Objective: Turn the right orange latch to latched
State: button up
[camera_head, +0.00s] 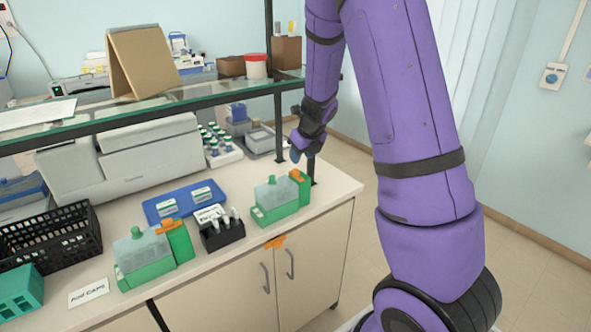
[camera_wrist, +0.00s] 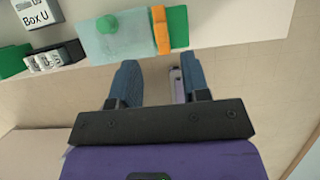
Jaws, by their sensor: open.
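The right staining box (camera_head: 275,201) has a green base, a pale translucent body and a green knob. An orange latch (camera_head: 302,183) is at its right end, beside a green part. In the wrist view the latch (camera_wrist: 160,30) is a narrow orange strip beside the pale box (camera_wrist: 125,38). My gripper (camera_head: 303,156) is above and behind the right box in the head view. In the wrist view its blue fingers (camera_wrist: 160,72) are spread, with nothing between them, apart from the latch. Whether the latch is latched I cannot tell.
A similar left box (camera_head: 145,258) has an orange latch (camera_head: 186,225) lying across a green plate. A black slide holder (camera_head: 222,236), blue tray (camera_head: 183,202) and black crate (camera_head: 45,238) share the counter. A glass shelf (camera_head: 130,113) runs above. Another orange piece (camera_head: 276,241) is on the cabinet front.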

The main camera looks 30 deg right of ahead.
aim_at(297, 170)
jog(key=x, duration=0.7)
jog(key=shift+c, duration=0.2)
grip_shut()
